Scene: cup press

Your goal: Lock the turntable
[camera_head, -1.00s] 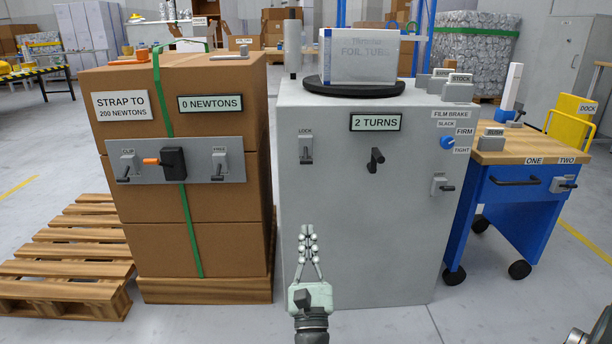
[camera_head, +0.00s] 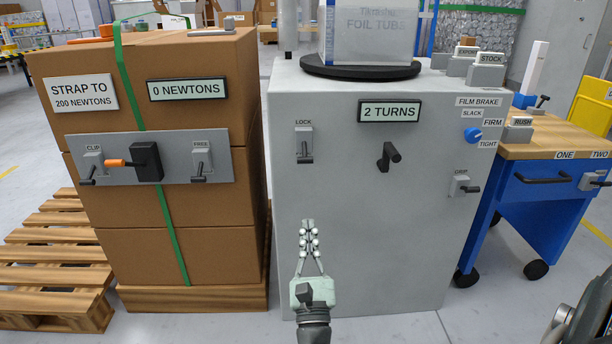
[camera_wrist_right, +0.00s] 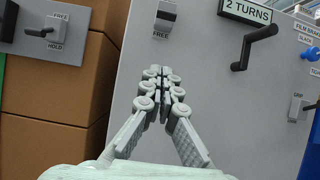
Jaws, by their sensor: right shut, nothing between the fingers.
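The turntable (camera_head: 345,71) is a dark round plate on top of the grey machine cabinet (camera_head: 340,215), with a foil tube box (camera_head: 368,32) standing on it. The lever marked LOCK (camera_head: 304,146) is on the upper left of the cabinet's front face, its dark handle low. In the right wrist view the bottom of the lever's plate (camera_wrist_right: 163,18) shows above the fingers, with a FREE label under it. My right gripper (camera_head: 308,226) is shut and empty, in front of the cabinet, below the lever and apart from it. It also shows in the right wrist view (camera_wrist_right: 157,76). My left gripper is not in view.
A black crank (camera_head: 388,156) sits below the 2 TURNS sign, right of the lever. A film brake knob (camera_head: 473,135) and grip lever (camera_head: 463,186) are further right. Strapped cartons (camera_head: 160,230) stand left; a blue cart (camera_head: 540,210) stands right. The cabinet's lower front is clear.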

